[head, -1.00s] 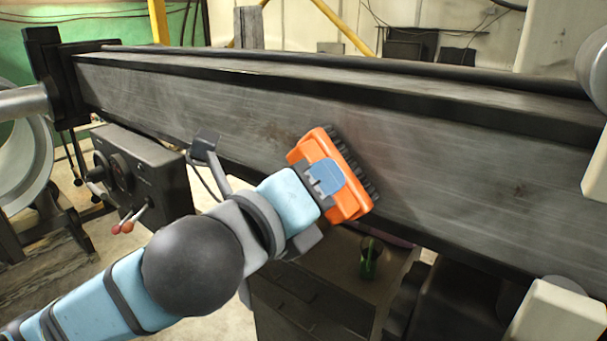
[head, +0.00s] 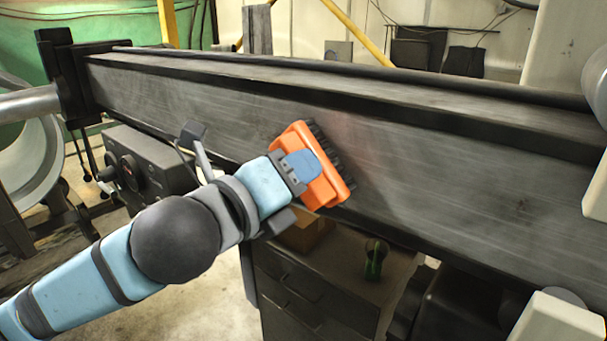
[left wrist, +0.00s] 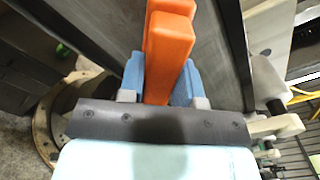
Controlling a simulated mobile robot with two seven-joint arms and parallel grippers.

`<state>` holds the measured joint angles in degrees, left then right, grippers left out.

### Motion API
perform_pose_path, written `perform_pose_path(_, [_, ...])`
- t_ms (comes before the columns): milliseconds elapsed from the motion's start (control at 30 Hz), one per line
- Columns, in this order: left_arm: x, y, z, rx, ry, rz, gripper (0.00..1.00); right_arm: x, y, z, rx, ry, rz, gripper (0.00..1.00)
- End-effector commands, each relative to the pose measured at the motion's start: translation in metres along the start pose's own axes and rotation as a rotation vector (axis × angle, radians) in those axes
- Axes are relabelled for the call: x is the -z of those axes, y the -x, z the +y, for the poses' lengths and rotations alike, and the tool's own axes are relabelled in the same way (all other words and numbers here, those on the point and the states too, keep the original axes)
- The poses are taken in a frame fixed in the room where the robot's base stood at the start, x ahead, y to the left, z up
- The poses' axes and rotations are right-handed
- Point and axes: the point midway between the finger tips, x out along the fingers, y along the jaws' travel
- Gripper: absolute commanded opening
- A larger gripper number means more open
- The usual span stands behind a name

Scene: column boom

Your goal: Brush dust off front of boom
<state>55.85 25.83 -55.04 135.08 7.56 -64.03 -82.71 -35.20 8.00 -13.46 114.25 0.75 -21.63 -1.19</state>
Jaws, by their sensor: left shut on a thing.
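The boom (head: 440,185) is a long dark grey beam running across the head view, with streaky lighter smears and a dark spot near the right on its front face. My left gripper (head: 293,172) is shut on an orange brush (head: 322,185) with dark bristles, held tilted at the middle of the front face. The bristles face the boom and seem to touch it, though the contact is partly hidden. In the left wrist view the brush (left wrist: 168,50) stands between the blue fingers, with the boom's grey face (left wrist: 215,45) behind it. My right gripper is not in view.
A dark control box (head: 145,160) with knobs and levers stands below the boom at left. Under the boom is a cabinet (head: 310,290) with a green cup (head: 374,260) on top. Yellow bars (head: 355,35) rise behind.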

Motion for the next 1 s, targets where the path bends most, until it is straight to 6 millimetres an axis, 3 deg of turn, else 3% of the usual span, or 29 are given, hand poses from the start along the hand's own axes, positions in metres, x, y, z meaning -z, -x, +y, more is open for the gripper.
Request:
perform_pose_path(200, [-0.015,0.001,0.015,-0.005,-0.001,-0.003,0.13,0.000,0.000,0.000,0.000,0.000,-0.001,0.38])
perform_pose_path(1000, [-0.046,-0.001,0.046,-0.003,0.001,-0.001,0.13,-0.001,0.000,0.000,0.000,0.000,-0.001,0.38])
